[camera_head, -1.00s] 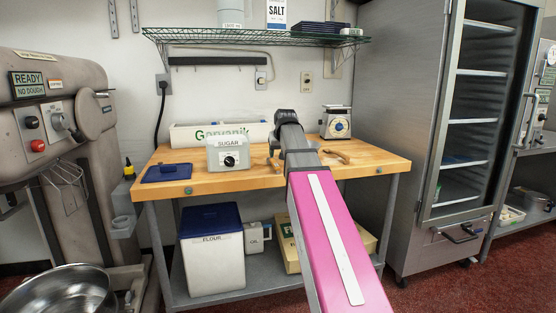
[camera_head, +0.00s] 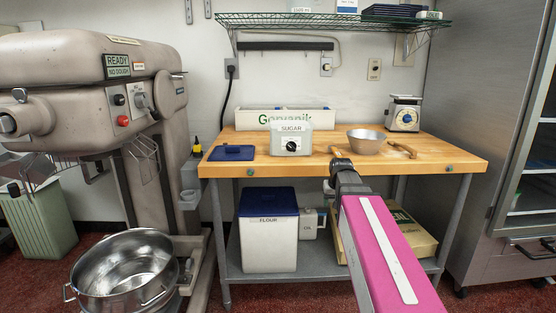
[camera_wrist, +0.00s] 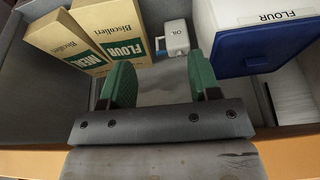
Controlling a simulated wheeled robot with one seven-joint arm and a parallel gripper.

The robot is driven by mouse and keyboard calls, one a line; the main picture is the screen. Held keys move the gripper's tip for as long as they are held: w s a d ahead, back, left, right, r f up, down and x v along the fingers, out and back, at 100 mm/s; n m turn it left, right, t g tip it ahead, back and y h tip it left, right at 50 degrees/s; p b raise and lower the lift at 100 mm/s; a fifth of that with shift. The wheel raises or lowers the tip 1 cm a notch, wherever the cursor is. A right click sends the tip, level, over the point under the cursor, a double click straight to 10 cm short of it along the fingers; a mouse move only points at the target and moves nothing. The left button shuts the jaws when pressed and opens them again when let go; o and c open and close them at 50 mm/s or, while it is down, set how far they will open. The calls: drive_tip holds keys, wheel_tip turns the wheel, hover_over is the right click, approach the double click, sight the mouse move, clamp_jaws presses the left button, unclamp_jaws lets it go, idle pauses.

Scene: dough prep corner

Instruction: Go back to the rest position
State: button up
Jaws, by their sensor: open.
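My gripper (camera_wrist: 161,82) is open and empty in the wrist view, its two green fingers spread apart. It points down past the table's front edge toward the lower shelf. In the head view my pink arm reaches up from the bottom right, and its dark wrist (camera_head: 346,178) is at the wooden table's (camera_head: 462,168) front edge. The fingertips cannot be made out there. A metal bowl (camera_head: 367,142) stands on the table beyond the wrist.
The sugar box (camera_head: 291,143), a blue lid (camera_head: 231,153) and a scale (camera_head: 404,115) are on the table. Below are the flour bin (camera_head: 268,235), an oil jug (camera_head: 311,224) and paper flour bags (camera_wrist: 109,35). A mixer (camera_head: 80,80) stands left, a steel cabinet (camera_head: 480,130) right.

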drive_tip(key=s+a+f+g, duration=0.3)
drive_tip(key=s+f, duration=1.4)
drive_tip(key=f, duration=0.4)
drive_tip(key=shift+s+a+g, duration=0.15)
drive_tip(key=shift+a+g, duration=0.05)
drive_tip(key=shift+g, duration=0.1)
